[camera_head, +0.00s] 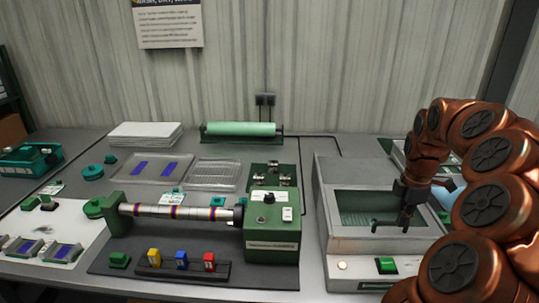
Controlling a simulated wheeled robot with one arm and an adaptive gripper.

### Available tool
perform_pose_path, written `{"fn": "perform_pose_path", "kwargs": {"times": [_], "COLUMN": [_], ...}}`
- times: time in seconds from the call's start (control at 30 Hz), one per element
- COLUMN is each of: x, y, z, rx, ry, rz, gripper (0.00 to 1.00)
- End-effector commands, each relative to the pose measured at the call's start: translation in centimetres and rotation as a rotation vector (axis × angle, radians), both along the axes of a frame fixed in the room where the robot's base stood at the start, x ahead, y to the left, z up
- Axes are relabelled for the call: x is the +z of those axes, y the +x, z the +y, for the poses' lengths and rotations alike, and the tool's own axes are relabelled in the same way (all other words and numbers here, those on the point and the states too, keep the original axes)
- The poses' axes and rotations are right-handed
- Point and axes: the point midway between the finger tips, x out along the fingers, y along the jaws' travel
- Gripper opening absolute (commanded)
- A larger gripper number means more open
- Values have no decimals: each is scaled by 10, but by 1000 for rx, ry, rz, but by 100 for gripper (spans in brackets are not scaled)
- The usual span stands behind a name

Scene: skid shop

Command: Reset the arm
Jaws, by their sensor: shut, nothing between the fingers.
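My gripper (392,224) is at the right end of the bench, at the end of my copper-coloured arm. It points down over the open top of a grey box-shaped machine (328,200), in front of the machine's dark greenish recess (360,207). The fingers are dark and small against the recess. They are shut with nothing held. I cannot tell how deep the fingertips reach into the opening.
Left of the machine stands a green device (272,238) with a striped roller (180,211). Yellow, blue and red blocks (182,260) sit in front. Clear trays (214,175), a white stack (146,134) and a green roll (240,129) lie behind. A green button (386,265) is on the machine's front.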

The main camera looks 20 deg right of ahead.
Motion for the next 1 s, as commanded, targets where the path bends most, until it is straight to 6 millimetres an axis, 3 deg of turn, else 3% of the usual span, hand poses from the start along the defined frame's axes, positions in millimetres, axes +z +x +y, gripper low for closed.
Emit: {"fn": "perform_pose_path", "kwargs": {"times": [0.17,0.33,0.47,0.7,1.0], "x": [7,27,39,47,33], "y": [3,2,-11,-63,-154], "z": [21,88,147,233,299], "rx": [-17,-96,-193,-422,-798], "ry": [3,17,24,15,-37], "rz": [-3,-10,-2,39,100], "gripper": [0,0,0,0,0]}}
